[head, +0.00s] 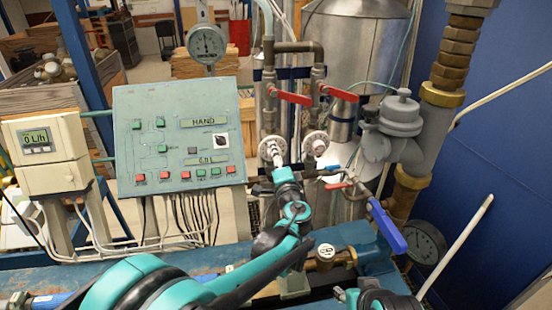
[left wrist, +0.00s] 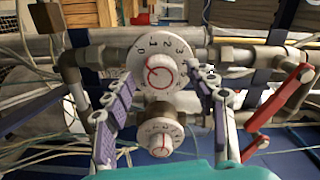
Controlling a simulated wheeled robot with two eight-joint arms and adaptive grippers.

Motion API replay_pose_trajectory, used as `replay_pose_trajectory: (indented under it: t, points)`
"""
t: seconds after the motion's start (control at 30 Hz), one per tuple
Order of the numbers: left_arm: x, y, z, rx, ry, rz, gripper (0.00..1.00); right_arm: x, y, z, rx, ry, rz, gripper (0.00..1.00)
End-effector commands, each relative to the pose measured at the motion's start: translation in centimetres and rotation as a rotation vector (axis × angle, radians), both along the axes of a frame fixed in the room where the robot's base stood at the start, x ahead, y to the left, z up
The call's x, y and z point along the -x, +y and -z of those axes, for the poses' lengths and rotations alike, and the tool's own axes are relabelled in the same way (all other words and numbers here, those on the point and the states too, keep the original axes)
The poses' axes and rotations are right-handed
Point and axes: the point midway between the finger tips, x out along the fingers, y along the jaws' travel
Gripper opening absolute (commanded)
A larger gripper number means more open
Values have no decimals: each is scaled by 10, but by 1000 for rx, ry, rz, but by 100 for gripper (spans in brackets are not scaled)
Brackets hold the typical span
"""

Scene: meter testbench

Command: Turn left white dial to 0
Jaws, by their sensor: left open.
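The left white dial (head: 272,148) is on the pipework right of the control panel, partly hidden by my left gripper (head: 277,166). In the left wrist view, where the scene looks turned sideways, this dial (left wrist: 160,62) is the larger, upper one, with numbers including 0, 2 and 3 and a red ring around its centre. The left gripper (left wrist: 160,92) is open, with purple-padded fingers on either side below the dial's face; contact cannot be told. The right white dial (head: 315,145) shows smaller and lower in the left wrist view (left wrist: 160,140).
Red valve handles (head: 292,97) are above the dials. A blue-handled valve (head: 386,226) and a round gauge (head: 423,242) are at right. The panel (head: 178,138) and a display meter (head: 45,137) are at left. Pipes crowd the dials.

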Motion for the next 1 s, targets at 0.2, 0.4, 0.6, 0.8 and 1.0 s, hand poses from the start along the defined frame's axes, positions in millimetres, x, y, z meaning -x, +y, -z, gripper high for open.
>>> replay_pose_trajectory:
  t: [0.2,0.4,0.6,0.8,1.0]
  points:
    - [21,-5,0,0,0,2,56,0,0,0,0,0,0,40]
    - [64,-14,0,0,0,4,56,0,0,0,0,0,0,40]
    - [101,-21,0,0,0,3,56,0,0,0,0,0,0,40]
    - [117,-23,0,0,0,0,56,0,0,0,0,0,0,40]
    - [118,-23,0,0,0,0,56,0,0,0,0,0,0,40]
